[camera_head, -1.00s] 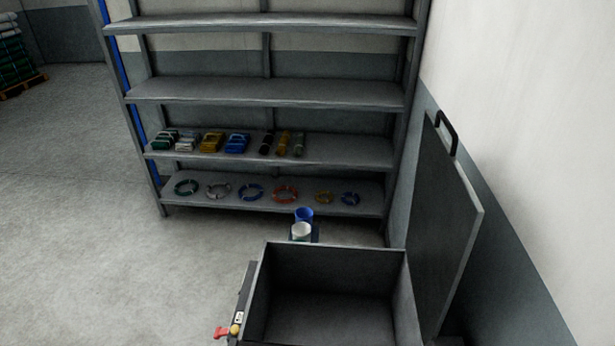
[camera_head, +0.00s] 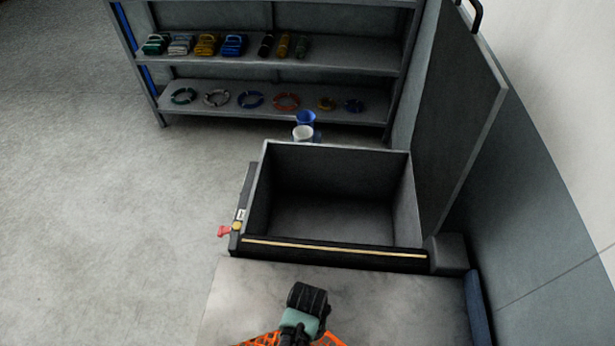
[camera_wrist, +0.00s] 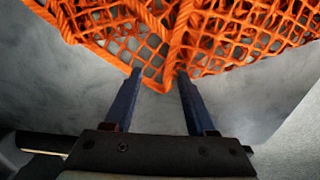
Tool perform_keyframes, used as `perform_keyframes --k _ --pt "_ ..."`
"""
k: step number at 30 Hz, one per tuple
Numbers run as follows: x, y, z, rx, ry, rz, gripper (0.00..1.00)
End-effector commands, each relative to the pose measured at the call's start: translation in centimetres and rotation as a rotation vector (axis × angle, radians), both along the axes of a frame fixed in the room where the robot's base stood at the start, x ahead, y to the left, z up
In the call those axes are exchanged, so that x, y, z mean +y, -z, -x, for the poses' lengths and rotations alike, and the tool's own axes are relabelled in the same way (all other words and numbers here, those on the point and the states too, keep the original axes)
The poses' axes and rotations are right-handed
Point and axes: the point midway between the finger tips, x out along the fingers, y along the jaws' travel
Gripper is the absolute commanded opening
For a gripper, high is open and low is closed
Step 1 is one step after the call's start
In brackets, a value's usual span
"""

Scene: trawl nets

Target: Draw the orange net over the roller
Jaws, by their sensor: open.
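The orange net (camera_wrist: 210,35) fills the top of the wrist view, with its corded edge coming down to a point between my fingers. My gripper (camera_wrist: 158,78) is open, one dark finger on each side of that point; I cannot tell whether they touch it. In the head view only bits of the net (camera_head: 262,340) show at the bottom edge, beside my wrist, which hides the fingertips. A dark bar with a pale yellow line, seemingly the roller (camera_head: 335,249), runs along the near edge of the open bin, beyond my gripper.
A grey table top (camera_head: 235,300) lies under my gripper. The open, empty-looking bin (camera_head: 262,190) has its lid (camera_head: 465,120) raised at right, near the wall. A shelf (camera_head: 225,116) with coiled rings stands behind, with two cups (camera_head: 303,132) before it.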

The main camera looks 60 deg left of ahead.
Motion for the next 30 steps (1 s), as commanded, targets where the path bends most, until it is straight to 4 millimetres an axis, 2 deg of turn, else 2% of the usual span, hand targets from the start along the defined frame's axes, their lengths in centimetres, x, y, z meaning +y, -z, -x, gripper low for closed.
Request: perform_keyframes --k 1,4,14,30 --pt "0.00 0.89 -0.04 0.000 0.001 0.000 0.56" --pt "0.00 1.46 -0.03 0.000 0.001 0.000 0.56" --pt "-0.08 1.67 0.09 0.002 0.001 0.002 0.56" --pt "-0.32 1.86 0.17 0.004 0.002 0.007 0.07"
